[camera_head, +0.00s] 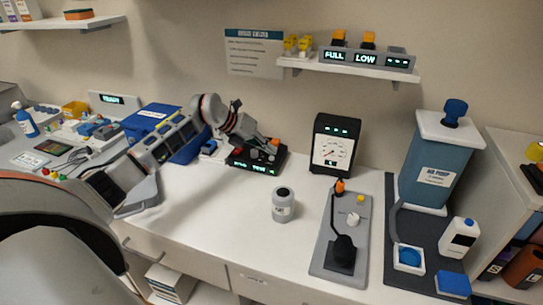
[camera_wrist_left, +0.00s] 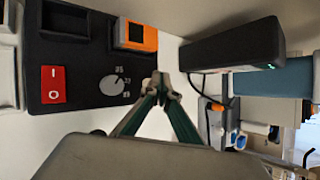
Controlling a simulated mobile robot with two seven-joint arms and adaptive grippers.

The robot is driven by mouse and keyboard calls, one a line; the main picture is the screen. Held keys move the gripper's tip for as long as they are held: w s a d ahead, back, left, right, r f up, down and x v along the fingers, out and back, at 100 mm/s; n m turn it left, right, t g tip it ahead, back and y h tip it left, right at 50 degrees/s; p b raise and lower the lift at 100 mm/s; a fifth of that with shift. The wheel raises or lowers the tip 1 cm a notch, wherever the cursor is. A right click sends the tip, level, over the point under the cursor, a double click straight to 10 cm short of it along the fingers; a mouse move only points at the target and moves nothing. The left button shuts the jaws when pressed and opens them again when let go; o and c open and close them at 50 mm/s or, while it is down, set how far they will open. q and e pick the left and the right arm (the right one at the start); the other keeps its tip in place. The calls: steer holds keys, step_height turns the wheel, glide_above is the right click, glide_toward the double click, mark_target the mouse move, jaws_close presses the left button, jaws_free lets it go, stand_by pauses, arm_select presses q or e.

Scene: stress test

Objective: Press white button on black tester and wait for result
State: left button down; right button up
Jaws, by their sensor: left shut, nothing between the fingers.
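In the left wrist view the black tester (camera_wrist_left: 85,45) shows a red rocker switch (camera_wrist_left: 54,84), a grey-white dial (camera_wrist_left: 112,85) and an orange block (camera_wrist_left: 136,36) in a slot. I cannot make out a separate white button. My left gripper (camera_head: 273,147) reaches over the tester from the left. In the wrist view its fingertips (camera_wrist_left: 161,88) are together and empty, beside the dial; contact cannot be told. My right gripper is not in view.
A grey cylinder (camera_head: 283,205) stands on the bench in front of the tester. A black gauge box (camera_head: 335,145) stands to its right, behind a grey plate (camera_head: 326,240). A blue bin (camera_head: 190,146) is behind my left arm. A shelf (camera_head: 350,69) hangs above.

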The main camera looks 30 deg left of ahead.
mark_target(269, 158)
arm_select(q)
steer(key=shift+r, duration=0.3)
step_height(269, 158, up, 5)
steer(key=p, duration=0.4)
steer(key=shift+f, duration=0.1)
stand_by(0.9)
